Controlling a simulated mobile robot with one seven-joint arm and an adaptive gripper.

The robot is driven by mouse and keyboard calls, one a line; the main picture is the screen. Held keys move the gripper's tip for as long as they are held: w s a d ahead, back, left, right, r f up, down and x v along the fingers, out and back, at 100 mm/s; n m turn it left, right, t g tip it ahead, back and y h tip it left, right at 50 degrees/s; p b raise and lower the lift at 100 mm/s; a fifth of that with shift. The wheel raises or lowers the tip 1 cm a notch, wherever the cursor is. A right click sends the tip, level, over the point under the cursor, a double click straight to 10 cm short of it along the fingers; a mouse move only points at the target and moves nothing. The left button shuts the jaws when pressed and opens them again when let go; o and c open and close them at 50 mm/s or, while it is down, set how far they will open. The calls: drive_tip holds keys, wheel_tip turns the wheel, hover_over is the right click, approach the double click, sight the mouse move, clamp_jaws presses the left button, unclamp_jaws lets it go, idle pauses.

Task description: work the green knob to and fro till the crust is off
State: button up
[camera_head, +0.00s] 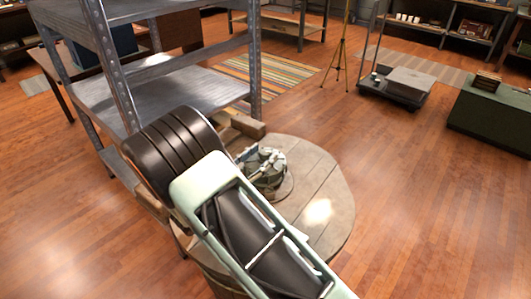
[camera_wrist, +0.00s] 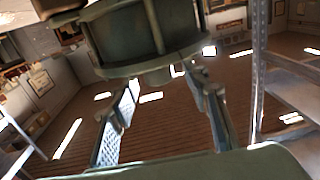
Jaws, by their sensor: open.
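A metal shelf unit (camera_head: 165,85) stands close behind and left of the round top. A wooden block (camera_head: 247,126) lies at its back edge. A low dark cart (camera_head: 395,92) and a green chest (camera_head: 495,115) stand farther right. The floor right of the top is clear.

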drive_tip(key=shift+x, duration=1.05)
clamp_jaws()
